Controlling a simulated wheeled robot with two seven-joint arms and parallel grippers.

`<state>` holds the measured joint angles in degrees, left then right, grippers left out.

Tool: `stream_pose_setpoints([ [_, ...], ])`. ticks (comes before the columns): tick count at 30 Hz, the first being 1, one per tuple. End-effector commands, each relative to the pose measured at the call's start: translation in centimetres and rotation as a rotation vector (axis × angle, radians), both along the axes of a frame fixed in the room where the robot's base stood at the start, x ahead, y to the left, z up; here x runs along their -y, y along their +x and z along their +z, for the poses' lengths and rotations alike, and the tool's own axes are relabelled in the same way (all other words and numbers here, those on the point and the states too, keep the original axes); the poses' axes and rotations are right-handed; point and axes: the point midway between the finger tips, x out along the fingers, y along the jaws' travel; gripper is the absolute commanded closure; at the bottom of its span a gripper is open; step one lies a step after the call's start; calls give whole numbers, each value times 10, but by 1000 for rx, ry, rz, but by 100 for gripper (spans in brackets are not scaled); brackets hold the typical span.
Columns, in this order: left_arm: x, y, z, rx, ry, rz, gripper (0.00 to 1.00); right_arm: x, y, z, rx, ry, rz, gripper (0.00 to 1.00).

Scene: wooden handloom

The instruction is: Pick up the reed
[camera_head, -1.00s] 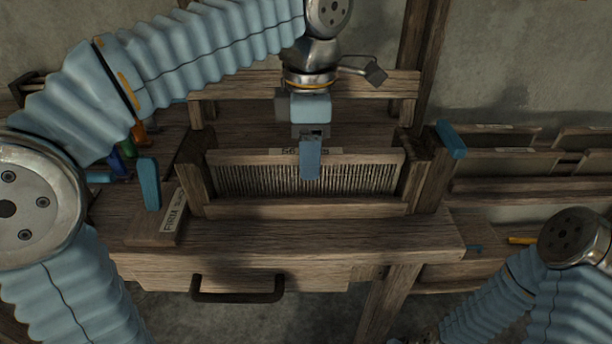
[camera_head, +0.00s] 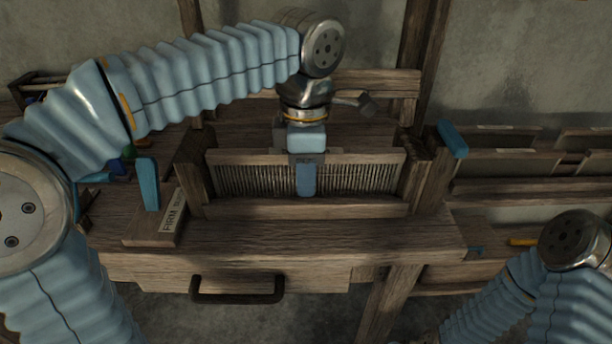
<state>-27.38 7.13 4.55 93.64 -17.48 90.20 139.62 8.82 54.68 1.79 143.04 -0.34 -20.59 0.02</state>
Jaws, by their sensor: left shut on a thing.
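The reed (camera_head: 355,180) is a wooden frame with a row of fine upright teeth. It stands upright between the two wooden side posts of the handloom, behind a low front rail. My left gripper (camera_head: 305,182) comes down over the middle of the reed's top bar and is shut on it. One blue finger shows in front of the teeth; the other finger is hidden behind the reed. My right gripper is out of view; only part of my right arm shows at the lower right.
A wooden block labelled "FIRM" (camera_head: 160,222) with an upright blue handle (camera_head: 148,184) lies left of the reed. A blue-topped post (camera_head: 452,140) stands to the right. A drawer with a dark handle (camera_head: 238,297) is below. Wooden racks (camera_head: 510,165) line the right.

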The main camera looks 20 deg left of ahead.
Motion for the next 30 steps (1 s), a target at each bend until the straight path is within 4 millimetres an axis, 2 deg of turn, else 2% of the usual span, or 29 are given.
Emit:
stream_pose_setpoints([
  [9, 0, 0, 5, 1, 0, 0, 100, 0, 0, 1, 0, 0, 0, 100],
  [17, 1, 1, 39, 4, -2, 0, 100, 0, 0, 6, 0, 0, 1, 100],
  [23, 12, -42, 34, 3, -1, -5, 100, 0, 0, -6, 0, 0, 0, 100],
  [30, 30, -105, 34, 3, -1, -4, 100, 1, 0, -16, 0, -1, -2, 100],
])
